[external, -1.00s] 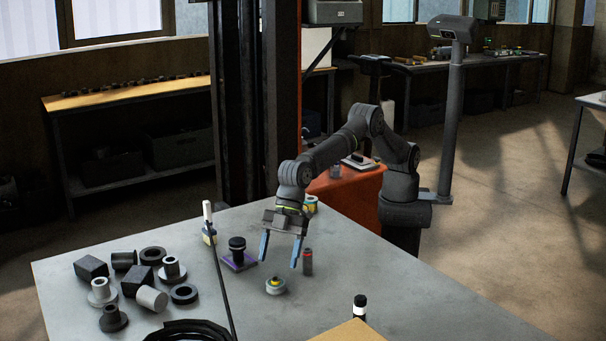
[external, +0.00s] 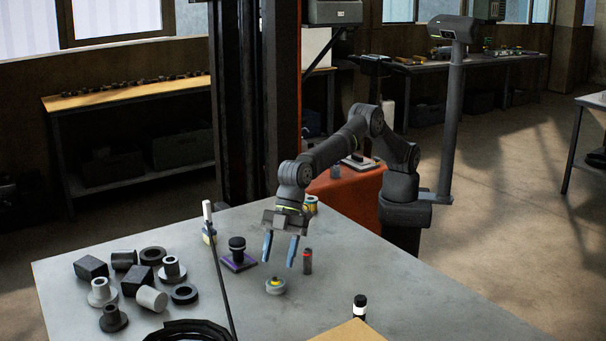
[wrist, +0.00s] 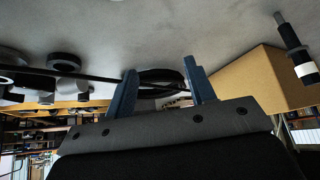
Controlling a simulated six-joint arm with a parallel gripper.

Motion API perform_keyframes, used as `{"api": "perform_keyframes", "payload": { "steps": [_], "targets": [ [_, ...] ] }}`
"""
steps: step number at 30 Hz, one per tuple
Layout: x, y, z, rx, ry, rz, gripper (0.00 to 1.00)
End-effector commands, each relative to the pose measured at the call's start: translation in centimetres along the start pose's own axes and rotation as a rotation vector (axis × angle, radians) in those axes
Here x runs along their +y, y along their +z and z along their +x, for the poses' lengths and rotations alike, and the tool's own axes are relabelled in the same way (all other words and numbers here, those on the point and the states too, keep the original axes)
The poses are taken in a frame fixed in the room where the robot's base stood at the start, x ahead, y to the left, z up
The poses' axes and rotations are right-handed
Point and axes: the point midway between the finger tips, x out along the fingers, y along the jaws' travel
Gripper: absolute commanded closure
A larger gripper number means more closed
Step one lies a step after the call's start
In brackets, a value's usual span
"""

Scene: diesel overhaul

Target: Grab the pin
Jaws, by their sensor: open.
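My gripper (external: 279,262) is open and empty, pointing down above the grey table (external: 330,225). Its two blue fingers also show in the wrist view (wrist: 161,70), with nothing between them. No part is marked as the pin, so I cannot tell which one it is. A light grey plain cylinder (external: 152,299) lies on its side among dark metal parts at the left. A small grey upright cylinder with a red band (external: 308,263) stands just right of my gripper, apart from it. A round grey disc with a yellow-green centre (external: 275,286) lies just in front of the fingertips.
A black knob on a purple base (external: 238,258) stands left of my gripper. Several blocks, rings and flanged parts (external: 103,292) crowd the left. A thin dark rod (external: 219,275) rises beside a black coil (external: 190,331). A cardboard box (external: 350,331) and black-white bottle (external: 360,306) are at front.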

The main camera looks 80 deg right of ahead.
Motion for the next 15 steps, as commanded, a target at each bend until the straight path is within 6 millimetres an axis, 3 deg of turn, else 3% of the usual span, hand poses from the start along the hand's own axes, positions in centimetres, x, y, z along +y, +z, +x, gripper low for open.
{"api": "perform_keyframes", "payload": {
  "steps": [8,11,15],
  "targets": [
    [-0.3,0.5,-1.1,-0.045,-0.003,0.004,0.50],
    [-0.9,1.7,-3.2,-0.139,-0.009,0.013,0.50],
    [-1.6,4.2,-7.3,-0.313,-0.004,0.037,0.50]
  ]
}}
